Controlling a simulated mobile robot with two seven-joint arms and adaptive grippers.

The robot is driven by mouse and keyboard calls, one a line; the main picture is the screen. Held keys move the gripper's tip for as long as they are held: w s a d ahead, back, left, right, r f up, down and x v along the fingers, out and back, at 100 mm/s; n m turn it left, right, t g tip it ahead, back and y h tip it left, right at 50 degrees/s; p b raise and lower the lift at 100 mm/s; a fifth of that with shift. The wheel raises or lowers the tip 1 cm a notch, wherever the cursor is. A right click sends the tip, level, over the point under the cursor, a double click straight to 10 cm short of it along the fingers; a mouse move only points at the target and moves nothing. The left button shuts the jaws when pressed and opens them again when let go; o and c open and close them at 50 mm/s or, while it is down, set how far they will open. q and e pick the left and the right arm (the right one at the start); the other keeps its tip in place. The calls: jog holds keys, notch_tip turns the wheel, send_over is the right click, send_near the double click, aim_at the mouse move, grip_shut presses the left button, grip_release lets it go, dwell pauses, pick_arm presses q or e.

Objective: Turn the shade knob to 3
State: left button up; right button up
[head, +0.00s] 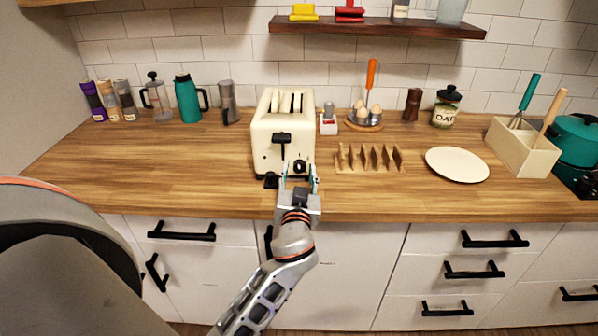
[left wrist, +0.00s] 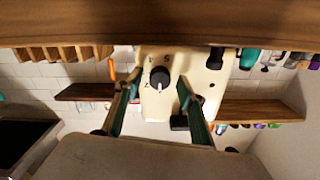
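The cream toaster (head: 283,127) stands on the counter with its black lever (head: 282,139) and round black shade knob (head: 299,167) facing me. In the left wrist view, turned upside down, the knob (left wrist: 159,77) shows a pale pointer mark and small figures around it, too small to read surely. My left gripper (head: 300,174) is open in front of the knob. In the wrist view its fingers (left wrist: 159,84) stand apart on either side of the knob, with visible gaps; I cannot tell how far short of it the tips are. My right gripper is not in view.
A wooden toast rack (head: 368,159) stands close right of the toaster, and a white plate (head: 457,165) lies beyond it. A small white-and-red item (head: 328,122) and an egg holder (head: 365,119) are behind. The counter (head: 150,160) left of the toaster is clear.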

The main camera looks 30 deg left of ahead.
pick_arm(q)
jog(key=c, duration=1)
jog(key=shift+c, duration=0.7)
jog(key=shift+o, duration=0.2)
